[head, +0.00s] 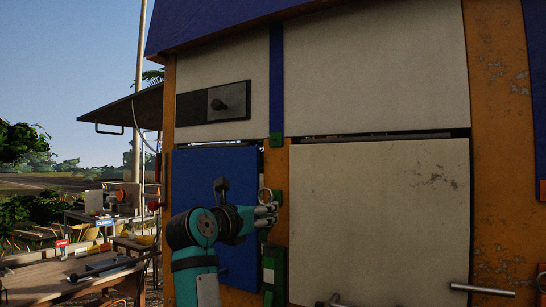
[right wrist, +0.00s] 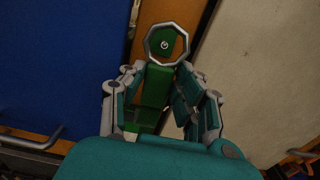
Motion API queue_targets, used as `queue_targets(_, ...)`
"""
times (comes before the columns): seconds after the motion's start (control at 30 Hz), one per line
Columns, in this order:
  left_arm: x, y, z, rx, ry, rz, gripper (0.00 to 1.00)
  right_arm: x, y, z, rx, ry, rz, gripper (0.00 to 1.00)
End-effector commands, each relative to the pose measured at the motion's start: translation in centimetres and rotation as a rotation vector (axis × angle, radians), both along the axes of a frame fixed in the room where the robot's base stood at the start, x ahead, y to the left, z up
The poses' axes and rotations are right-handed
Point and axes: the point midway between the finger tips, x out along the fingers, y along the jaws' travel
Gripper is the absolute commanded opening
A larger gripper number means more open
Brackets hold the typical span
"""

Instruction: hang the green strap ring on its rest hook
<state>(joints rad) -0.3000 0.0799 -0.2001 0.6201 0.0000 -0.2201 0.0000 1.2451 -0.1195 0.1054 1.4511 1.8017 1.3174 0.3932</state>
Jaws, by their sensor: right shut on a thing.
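The green strap ring shows in the right wrist view as a pale metal octagonal ring (right wrist: 149,34) above a green strap (right wrist: 157,82). Through its opening I see a green plate with a small round pale hook end (right wrist: 164,44). I cannot tell whether the ring is around the hook or in front of it. My right gripper (right wrist: 158,78) is shut on the strap part just below the ring. In the head view the ring (head: 265,190) is upright at my right gripper (head: 272,210), beside a green mount (head: 277,196) on the orange post. My left gripper is not in view.
A blue panel (head: 195,170) lies left of the post and a pale door (head: 380,220) right of it. A green box (head: 275,262) is lower on the post. A metal handle (head: 482,289) sticks out at lower right.

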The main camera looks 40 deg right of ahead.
Motion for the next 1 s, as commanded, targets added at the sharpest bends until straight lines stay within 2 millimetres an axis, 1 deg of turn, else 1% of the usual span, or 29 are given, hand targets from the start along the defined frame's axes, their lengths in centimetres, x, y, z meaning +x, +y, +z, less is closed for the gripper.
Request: queue_targets(1.0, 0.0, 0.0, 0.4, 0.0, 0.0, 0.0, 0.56, 1.1, -2.7, -0.5, 0.0, 0.0, -0.001, 0.03)
